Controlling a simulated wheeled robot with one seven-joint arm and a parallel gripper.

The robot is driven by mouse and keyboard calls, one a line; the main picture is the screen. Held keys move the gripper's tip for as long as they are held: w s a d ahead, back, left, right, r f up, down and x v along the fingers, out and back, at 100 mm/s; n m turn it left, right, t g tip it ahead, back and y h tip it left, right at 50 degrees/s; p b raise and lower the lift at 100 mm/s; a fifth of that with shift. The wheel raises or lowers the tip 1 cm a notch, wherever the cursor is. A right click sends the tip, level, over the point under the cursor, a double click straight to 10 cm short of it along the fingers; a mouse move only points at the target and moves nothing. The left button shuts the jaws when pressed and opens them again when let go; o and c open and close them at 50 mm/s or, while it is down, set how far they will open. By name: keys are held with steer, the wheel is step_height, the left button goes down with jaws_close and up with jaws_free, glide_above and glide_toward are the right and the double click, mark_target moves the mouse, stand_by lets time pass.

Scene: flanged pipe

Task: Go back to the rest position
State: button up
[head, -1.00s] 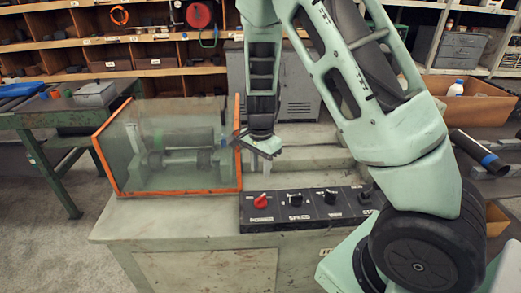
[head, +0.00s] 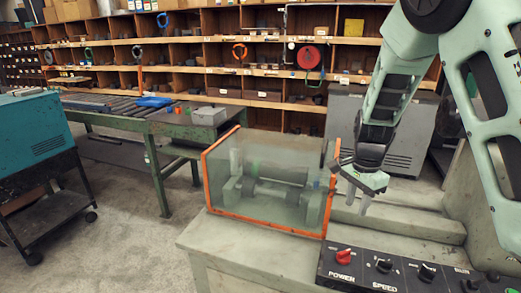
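My gripper (head: 357,196) hangs from my pale green arm at the right of the head view, fingers pointing down. It is just right of the orange-framed clear guard box (head: 262,222), above the bench. A gap shows between its two fingertips, and I see nothing between them. Through the guard's hazy panels I make out rollers and supports, with no clear detail. The control panel (head: 400,272) with a red power knob (head: 344,257) and black knobs lies at the front right, below and apart from the gripper.
A green roller conveyor table (head: 160,124) with a grey box (head: 208,116) stands behind at left. A teal machine on a dark cart (head: 32,190) is at the far left. Shelves (head: 225,60) line the back wall. Open floor (head: 125,230) lies between cart and bench.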

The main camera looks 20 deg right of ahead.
steer(key=s+a+r+n+y, duration=0.1)
steer(key=s+a+r+n, duration=0.1)
steer(key=s+a+n, duration=0.5)
steer(key=s+a+r+n+y, duration=0.15)
steer(key=a+n, duration=0.25)
steer(key=a, duration=0.6)
steer(key=s+a+r+n+h, duration=0.1)
steer(key=s+a+r+n, duration=0.1)
steer(key=s+n, duration=0.4)
steer(key=s+a+r+n+h, duration=0.1)
steer(key=s+a+n, duration=0.4)
steer(key=s, duration=0.5)
steer(key=shift+s+a+r+n, duration=0.2)
steer(key=shift+r+n, duration=0.15)
steer(key=shift+n, duration=0.55)
steer(key=shift+w, duration=0.1)
